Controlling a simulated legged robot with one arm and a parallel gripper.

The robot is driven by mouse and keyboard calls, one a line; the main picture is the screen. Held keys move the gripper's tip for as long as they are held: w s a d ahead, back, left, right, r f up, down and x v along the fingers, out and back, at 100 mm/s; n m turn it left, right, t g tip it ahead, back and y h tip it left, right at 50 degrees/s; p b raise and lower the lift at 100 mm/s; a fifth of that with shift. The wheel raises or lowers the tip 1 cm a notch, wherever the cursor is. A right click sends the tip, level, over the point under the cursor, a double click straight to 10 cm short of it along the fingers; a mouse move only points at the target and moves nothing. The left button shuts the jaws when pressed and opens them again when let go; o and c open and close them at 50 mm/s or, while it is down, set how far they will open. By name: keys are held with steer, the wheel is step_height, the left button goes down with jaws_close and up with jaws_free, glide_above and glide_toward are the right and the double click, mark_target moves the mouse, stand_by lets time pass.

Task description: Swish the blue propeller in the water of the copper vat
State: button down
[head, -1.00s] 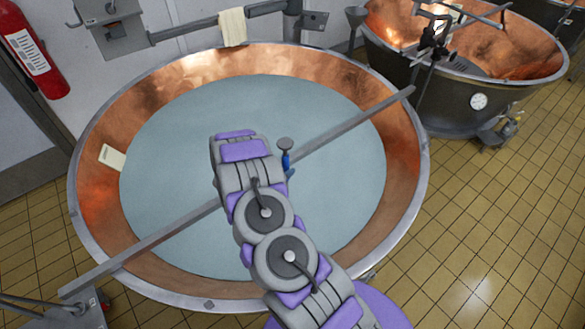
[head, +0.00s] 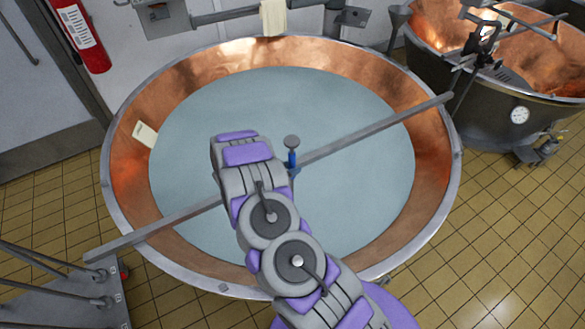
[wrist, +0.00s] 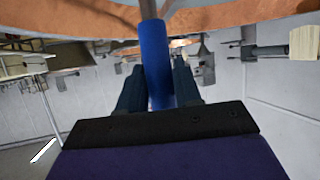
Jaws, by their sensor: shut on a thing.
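The copper vat (head: 130,165) fills the middle of the head view and holds pale blue-grey water (head: 340,110). The blue propeller (head: 291,158) shows as an upright blue grip with a grey round top, over the water near the vat's middle. In the wrist view its blue shaft (wrist: 157,65) stands between the two dark fingers of my gripper (wrist: 158,82). My gripper is shut on it; my arm hides most of the gripper in the head view. The lower part of the propeller is hidden, so I cannot tell how deep it reaches.
A grey bar (head: 370,137) crosses the vat from rim to rim, close behind the propeller in the picture. A second copper vat (head: 485,110) stands at the upper right. Tiled floor (head: 500,215) is clear at the right.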

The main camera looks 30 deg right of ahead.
steer(key=s+d+p, duration=0.2)
steer(key=s+d, duration=0.1)
steer(key=d, duration=1)
steer(key=shift+s+d, duration=0.2)
steer(key=shift+d, duration=0.2)
step_height(320, 180, up, 38)
steer(key=p, duration=1.5)
steer(key=shift+r, duration=0.25)
steer(key=shift+w, duration=0.1)
stand_by(1.2)
